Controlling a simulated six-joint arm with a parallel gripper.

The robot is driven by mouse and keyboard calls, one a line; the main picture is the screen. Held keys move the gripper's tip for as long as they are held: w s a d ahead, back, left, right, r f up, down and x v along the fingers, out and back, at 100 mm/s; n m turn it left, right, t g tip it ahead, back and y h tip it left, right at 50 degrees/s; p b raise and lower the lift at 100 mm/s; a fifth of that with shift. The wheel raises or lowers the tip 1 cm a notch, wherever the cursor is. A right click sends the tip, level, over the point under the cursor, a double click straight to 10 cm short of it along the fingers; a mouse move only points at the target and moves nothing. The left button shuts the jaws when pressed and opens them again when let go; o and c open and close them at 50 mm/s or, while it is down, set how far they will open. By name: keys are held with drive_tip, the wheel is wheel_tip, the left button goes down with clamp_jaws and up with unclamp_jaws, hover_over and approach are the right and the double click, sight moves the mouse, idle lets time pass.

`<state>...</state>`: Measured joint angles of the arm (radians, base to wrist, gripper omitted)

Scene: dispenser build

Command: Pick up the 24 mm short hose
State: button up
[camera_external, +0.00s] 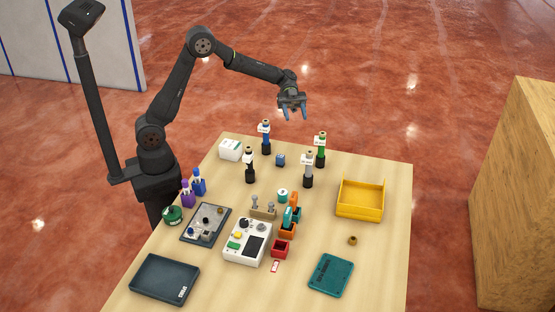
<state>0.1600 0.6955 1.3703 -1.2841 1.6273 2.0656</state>
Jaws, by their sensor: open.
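My gripper (294,114) hangs in the air over the far edge of the table, pointing down, with its two bluish fingers apart and nothing between them. I cannot tell for sure which item is the 24 mm short hose; the parts are small in this view and no size marking on a hose is readable. Several upright pieces with black bases stand on the far half of the table, below my gripper: one blue (265,138), one black (249,166), one grey (308,170) and one green (320,151). My gripper touches none of them.
A white control box (236,254), grey tray (191,231), dark tray (151,289) and teal plate (331,288) lie nearer.

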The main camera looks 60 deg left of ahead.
drive_tip(key=s+r+n+y, duration=0.2)
drive_tip(key=s+n+y, duration=0.15)
drive_tip(key=s, duration=0.25)
wheel_tip(320, 180, up, 5)
drive_tip(key=n+t+y, duration=0.5)
drive_tip(key=y, duration=0.1)
hover_over(263, 126)
drive_tip(key=a, duration=0.1)
drive_tip(key=s+a+r+n+t+y, duration=0.2)
drive_tip(key=s+a+r+n+t, duration=0.1)
drive_tip(key=a+r+n, duration=0.1)
drive_tip(key=x, duration=1.2)
drive_tip(key=shift+w+d+f, duration=0.1)
drive_tip(key=shift+w+f, duration=0.05)
drive_tip(key=shift+w, duration=0.1)
drive_tip(key=shift+h, duration=0.25)
drive_tip(key=shift+s+x, duration=0.2)
drive_tip(key=shift+x, duration=2.45)
drive_tip(key=shift+d, duration=0.1)
clamp_jaws()
